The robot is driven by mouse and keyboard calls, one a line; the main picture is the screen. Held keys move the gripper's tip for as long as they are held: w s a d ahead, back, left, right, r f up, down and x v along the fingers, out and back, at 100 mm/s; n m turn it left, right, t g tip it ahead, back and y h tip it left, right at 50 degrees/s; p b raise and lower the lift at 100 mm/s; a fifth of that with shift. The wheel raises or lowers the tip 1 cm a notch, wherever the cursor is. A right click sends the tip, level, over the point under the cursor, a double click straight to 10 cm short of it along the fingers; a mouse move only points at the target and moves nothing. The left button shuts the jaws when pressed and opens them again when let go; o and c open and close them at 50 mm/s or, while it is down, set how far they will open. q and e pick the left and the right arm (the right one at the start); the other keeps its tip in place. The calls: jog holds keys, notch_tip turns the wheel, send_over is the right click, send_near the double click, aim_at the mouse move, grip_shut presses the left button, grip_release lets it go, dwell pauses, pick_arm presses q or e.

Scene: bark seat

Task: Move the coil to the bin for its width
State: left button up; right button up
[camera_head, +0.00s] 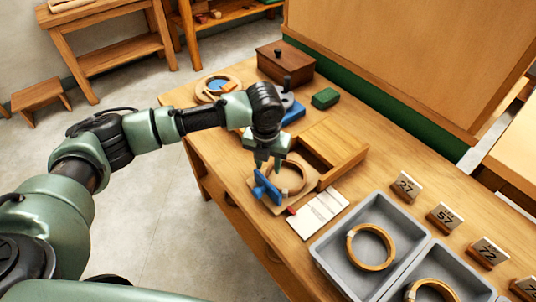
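A tan coil (301,177) rests at a wooden block or fixture (283,208) near the middle of the bench, with a blue part (262,186) at its left. My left gripper (267,165) points down at the coil's upper left side. Its two fingers seem a little apart, but whether the coil's band is between them is not clear. Grey bins stand at the right: the nearer-left bin (340,262) holds one coil (384,262), and the bin beside it (452,265) holds another coil (411,292). My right gripper is not visible.
Number signs 27 (406,187), 57 (445,216) and 72 (488,252) stand behind the bins, with a partly cut one at the edge. A white card (318,214), an open wooden tray (338,142), a green block (325,98) and a brown box (286,67) occupy the bench.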

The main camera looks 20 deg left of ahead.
aim_at(273, 172)
pick_arm(q)
notch_tip(273, 172, down, 2)
jog(key=shift+w, duration=0.15)
jog(key=shift+f, duration=0.2)
grip_shut()
jog(key=shift+w+d+r+p, duration=0.1)
jog(key=shift+d+p, duration=0.1)
jog(key=shift+p, duration=0.1)
jog(key=shift+w+d, duration=0.15)
jog(key=shift+w, duration=0.05)
jog(key=shift+w+d+p, duration=0.1)
jog(key=shift+w+p, duration=0.15)
jog(key=shift+p, duration=0.1)
jog(key=shift+w+d+f, duration=0.1)
jog(key=shift+w+f, duration=0.15)
jog(key=shift+w, duration=0.05)
jog(key=shift+c, duration=2.3)
grip_release()
jog(key=shift+s+r, duration=0.15)
jog(key=shift+s, duration=0.05)
jog(key=o, duration=0.4)
jog(key=shift+o, duration=0.2)
jog(key=shift+w, duration=0.1)
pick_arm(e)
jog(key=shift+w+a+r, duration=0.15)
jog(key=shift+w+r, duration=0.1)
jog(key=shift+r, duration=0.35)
